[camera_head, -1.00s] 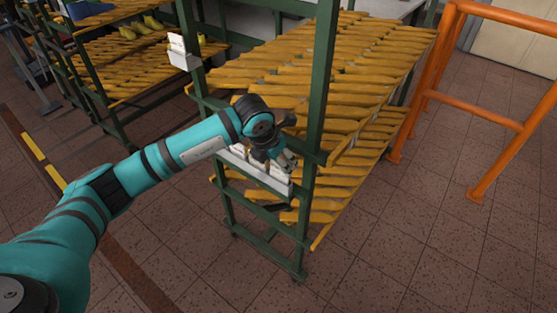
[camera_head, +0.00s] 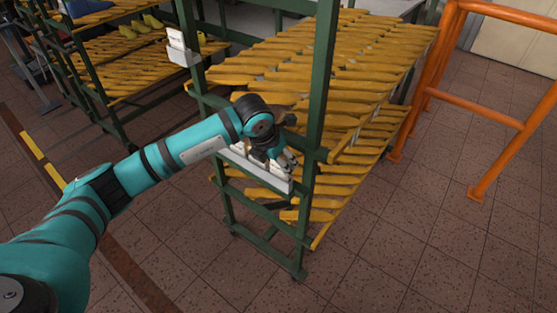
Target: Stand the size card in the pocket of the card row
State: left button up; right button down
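The card row (camera_head: 270,181) is a low white strip of pockets with white cards, fixed across the end of the green rack below its middle bar. My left gripper (camera_head: 287,162) comes in from the left and points down over the right part of this row. Its dark fingers are small and overlap the white of the row. I cannot tell whether a card is between them or whether they touch the row. A white card (camera_head: 175,39) stands in a small white holder (camera_head: 184,58) on the rack's left post. My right gripper is out of view.
The green rack's front post (camera_head: 322,85) stands just right of my gripper. Shelves of yellow-orange shoe lasts (camera_head: 345,62) lie behind it. An orange rail (camera_head: 480,113) stands at the right. Another rack is at the back left. The tiled floor in front is clear.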

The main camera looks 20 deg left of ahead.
pick_arm(q)
jog(key=o, duration=1.2)
jog(key=shift+c, duration=0.2)
jog(key=shift+o, duration=0.3)
jog(key=shift+o, duration=1.4)
jog(key=shift+r, duration=0.1)
jog(key=p+v, duration=0.5)
jog(key=v, duration=0.5)
